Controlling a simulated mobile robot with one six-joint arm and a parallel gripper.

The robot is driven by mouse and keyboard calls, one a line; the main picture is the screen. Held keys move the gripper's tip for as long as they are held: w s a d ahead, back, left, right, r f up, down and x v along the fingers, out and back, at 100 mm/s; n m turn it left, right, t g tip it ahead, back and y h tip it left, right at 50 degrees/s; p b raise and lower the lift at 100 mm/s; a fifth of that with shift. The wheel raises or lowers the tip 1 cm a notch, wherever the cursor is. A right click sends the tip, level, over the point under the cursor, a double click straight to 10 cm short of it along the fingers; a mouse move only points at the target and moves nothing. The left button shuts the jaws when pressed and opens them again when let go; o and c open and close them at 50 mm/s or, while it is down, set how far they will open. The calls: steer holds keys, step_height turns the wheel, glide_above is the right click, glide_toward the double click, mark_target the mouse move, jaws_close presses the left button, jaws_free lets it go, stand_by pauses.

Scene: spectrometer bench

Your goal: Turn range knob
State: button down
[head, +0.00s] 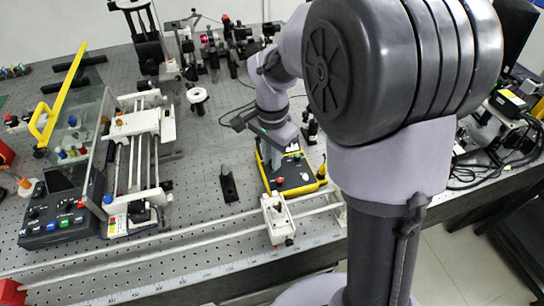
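My gripper (270,158) reaches down to the back part of a black instrument box with a yellow rim (297,187). Its fingers are small and partly hidden here, so I cannot tell whether they are open or shut, or whether they touch the box. A reddish knob or button (279,181) and a pale one (304,177) show on the box's top, in front of my gripper. I cannot tell which control is the range knob. It may be hidden by my gripper.
A white carriage on a rail (276,216) stands just in front of the box. A dark control unit with coloured buttons (62,210) and a rail assembly (136,150) stand at left. Optical mounts (215,45) stand at the back. Cables lie at right (490,160).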

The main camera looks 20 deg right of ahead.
steer(key=shift+n, duration=0.3)
steer(key=n+p, duration=0.3)
steer(key=n, duration=0.1)
steer(key=shift+r, duration=0.15)
steer(key=n+p, duration=0.3)
steer(key=n, duration=0.2)
steer(key=n+p, duration=0.3)
steer(key=n, duration=0.2)
steer(key=shift+n, duration=0.4)
steer(key=shift+d+n+p, duration=0.1)
steer(key=shift+n+p, duration=1.05)
steer(key=shift+n, duration=1.05)
steer(key=c, duration=1.3)
jaws_free()
steer(key=shift+c, duration=0.2)
